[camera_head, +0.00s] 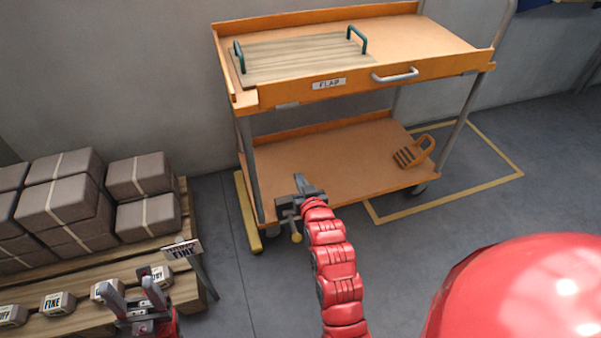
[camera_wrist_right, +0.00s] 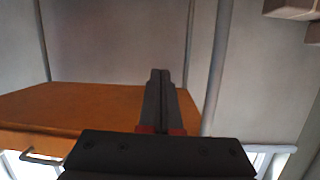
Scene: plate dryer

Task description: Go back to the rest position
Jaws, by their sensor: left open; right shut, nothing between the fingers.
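My left gripper (camera_head: 133,286) is at the bottom left of the head view, its two fingers apart and nothing seen between them. It is over the front edge of the pallet with bricks. My right gripper (camera_head: 299,180) is in front of the orange trolley (camera_head: 352,91), at the left part of its lower shelf in the picture. Whether it touches the trolley cannot be told. In the right wrist view its fingers (camera_wrist_right: 160,75) are together with nothing between them, and an orange-brown trolley surface (camera_wrist_right: 75,108) lies to the left.
A wooden tray (camera_head: 300,57) with green handles lies on the trolley's top. An orange slotted tool (camera_head: 414,151) lies on the lower shelf. Strapped grey bricks (camera_head: 66,205) and small labelled blocks stand on the pallet at left.

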